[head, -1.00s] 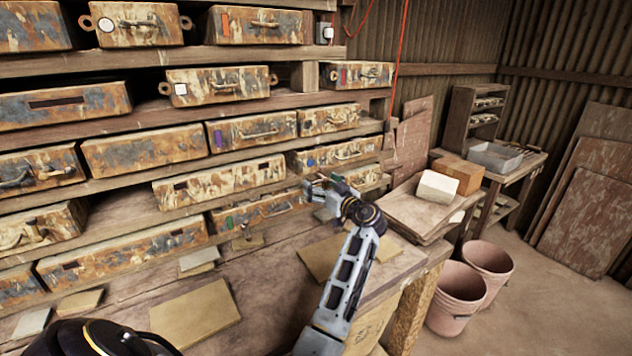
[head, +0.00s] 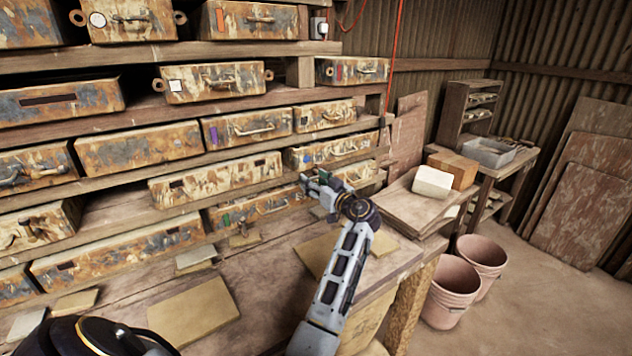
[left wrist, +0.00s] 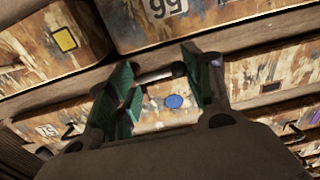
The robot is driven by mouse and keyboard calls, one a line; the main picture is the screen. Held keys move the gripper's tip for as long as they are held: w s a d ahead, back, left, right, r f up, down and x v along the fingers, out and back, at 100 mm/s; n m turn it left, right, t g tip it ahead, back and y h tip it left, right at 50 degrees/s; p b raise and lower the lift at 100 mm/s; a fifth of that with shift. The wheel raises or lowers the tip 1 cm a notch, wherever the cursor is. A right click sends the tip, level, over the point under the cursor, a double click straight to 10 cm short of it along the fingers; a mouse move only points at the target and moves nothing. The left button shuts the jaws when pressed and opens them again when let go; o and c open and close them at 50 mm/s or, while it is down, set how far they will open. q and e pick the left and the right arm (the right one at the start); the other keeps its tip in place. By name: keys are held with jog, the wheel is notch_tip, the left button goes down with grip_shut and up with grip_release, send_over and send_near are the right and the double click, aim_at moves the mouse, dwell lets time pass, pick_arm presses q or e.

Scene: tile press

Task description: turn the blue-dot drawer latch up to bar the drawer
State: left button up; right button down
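The blue dot (left wrist: 173,101) marks a rust-and-cream drawer front seen between my left gripper's fingers in the left wrist view. This drawer also shows in the head view (head: 335,150), on the right of the shelves. A short pale bar with a dark round end (left wrist: 158,75) lies beside the dot, between the fingers; it may be the latch, and I cannot tell which way it points. My left gripper (left wrist: 163,85) is open, with green pads on either side of the bar. No grip shows. In the head view my left gripper (head: 320,183) is close to the shelf front.
More drawers surround it, one with a yellow square (left wrist: 65,39). Shelf boards run between the rows. The wooden bench (head: 270,270) below holds flat tiles (head: 195,311). A pale block (head: 432,182) and pink buckets (head: 455,295) are to the right.

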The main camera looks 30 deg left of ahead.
pick_arm(q)
jog(key=shift+w+d+r, duration=0.2)
jog(key=shift+r, duration=0.1)
jog(key=shift+c, duration=0.2)
pick_arm(e)
jog(key=shift+s, duration=0.3)
